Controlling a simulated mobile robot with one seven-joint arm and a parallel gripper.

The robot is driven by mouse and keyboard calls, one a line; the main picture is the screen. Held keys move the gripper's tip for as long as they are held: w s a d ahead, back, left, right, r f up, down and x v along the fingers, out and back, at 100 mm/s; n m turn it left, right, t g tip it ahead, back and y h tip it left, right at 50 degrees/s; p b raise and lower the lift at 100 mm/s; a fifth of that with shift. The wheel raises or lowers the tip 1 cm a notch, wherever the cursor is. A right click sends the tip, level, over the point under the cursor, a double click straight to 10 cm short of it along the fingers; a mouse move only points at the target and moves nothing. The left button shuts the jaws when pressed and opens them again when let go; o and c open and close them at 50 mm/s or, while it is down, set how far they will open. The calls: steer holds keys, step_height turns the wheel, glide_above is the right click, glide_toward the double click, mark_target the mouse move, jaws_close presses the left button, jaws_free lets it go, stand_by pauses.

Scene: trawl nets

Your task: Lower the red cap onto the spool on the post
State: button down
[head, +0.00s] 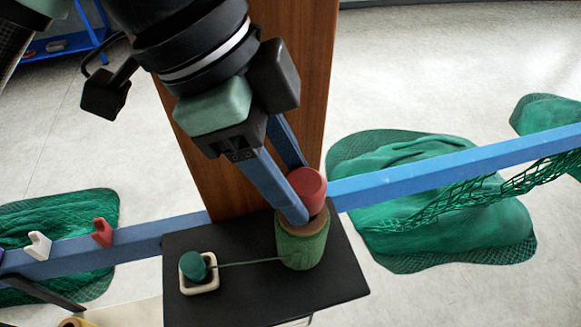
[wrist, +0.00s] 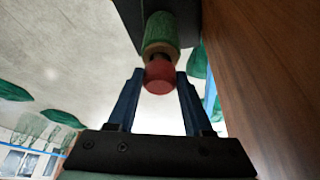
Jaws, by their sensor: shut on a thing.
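The red cap (head: 307,189) is between the blue fingers of my gripper (head: 301,192), which is shut on it. The cap is over the top of the green spool (head: 302,246), in front of part of its tan upper end. In the wrist view the cap (wrist: 159,78) sits between the fingertips (wrist: 159,74), with the spool (wrist: 161,36) beyond it. A short dark part shows between cap and spool there, so the cap looks slightly apart from the spool. The post is mostly hidden. The spool stands on a black plate (head: 240,302).
A teal ball-shaped piece (head: 194,265) sits in a cream holder on the plate, joined to the spool by a green line. A blue rail (head: 455,165) and brown wooden column (head: 300,60) stand close behind. Green nets (head: 430,225) lie on the floor. Red (head: 102,232) and white hooks are at left.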

steer(key=shift+f, duration=0.1)
steer(key=shift+f+b, duration=0.45)
steer(key=shift+f, duration=0.15)
steer(key=shift+c, duration=1.1)
jaws_free()
steer(key=shift+r, duration=0.1)
steer(key=b+v, duration=0.1)
steer(key=v, duration=0.6)
steer(key=shift+r, duration=0.2)
steer(key=shift+a, duration=0.1)
